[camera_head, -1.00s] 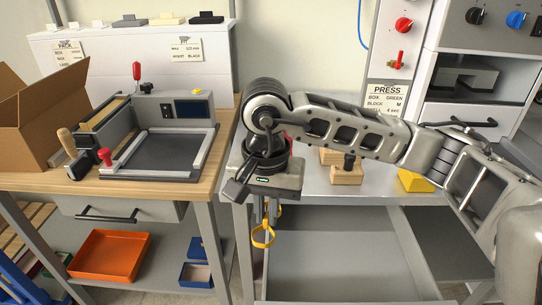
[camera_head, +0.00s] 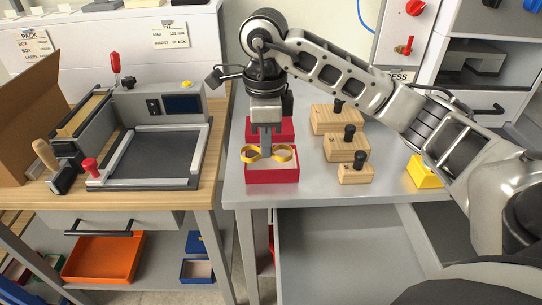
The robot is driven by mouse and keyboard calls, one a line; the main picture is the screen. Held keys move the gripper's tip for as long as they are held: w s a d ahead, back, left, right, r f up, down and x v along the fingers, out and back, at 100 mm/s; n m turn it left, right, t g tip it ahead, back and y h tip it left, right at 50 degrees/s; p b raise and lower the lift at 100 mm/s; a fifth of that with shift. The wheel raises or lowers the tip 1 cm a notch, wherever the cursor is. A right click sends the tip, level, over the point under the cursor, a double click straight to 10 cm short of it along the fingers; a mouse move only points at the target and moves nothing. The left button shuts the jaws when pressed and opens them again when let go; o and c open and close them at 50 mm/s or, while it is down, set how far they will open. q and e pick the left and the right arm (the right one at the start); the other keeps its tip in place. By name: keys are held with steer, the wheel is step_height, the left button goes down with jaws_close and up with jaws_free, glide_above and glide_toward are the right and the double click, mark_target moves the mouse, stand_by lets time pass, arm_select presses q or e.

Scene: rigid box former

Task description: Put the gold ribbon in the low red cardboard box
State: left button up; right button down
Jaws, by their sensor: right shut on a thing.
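The low red cardboard box (camera_head: 272,176) stands open near the front left corner of the grey metal table. The gold ribbon (camera_head: 282,153), a yellow bow with two loops, is at the box's opening, just above or within its rim; I cannot tell whether it touches the box. My right gripper (camera_head: 265,152) points straight down over the box and is shut on the ribbon's middle. My left gripper is not in view.
Another red piece (camera_head: 268,129) stands behind the box, partly hidden by my gripper. Several wooden blocks with black knobs (camera_head: 346,148) stand to the right. A yellow block (camera_head: 425,172) is farther right. An open drawer (camera_head: 340,250) lies below the table.

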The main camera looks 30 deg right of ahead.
steer(key=w+d+f, duration=0.1)
steer(key=f, duration=0.1)
steer(key=w+d+f, duration=0.3)
steer(key=f, duration=0.1)
steer(key=shift+w+d+f+p, duration=0.25)
steer(key=shift+w+f+p, duration=0.15)
step_height(320, 180, down, 2)
steer(key=shift+f+p, duration=0.2)
steer(key=shift+p, duration=0.25)
steer(key=shift+f, duration=0.25)
steer(key=shift+f+b, duration=0.25)
steer(key=shift+b, duration=0.05)
steer(key=c, duration=1.5)
jaws_free()
steer(key=shift+r, duration=0.1)
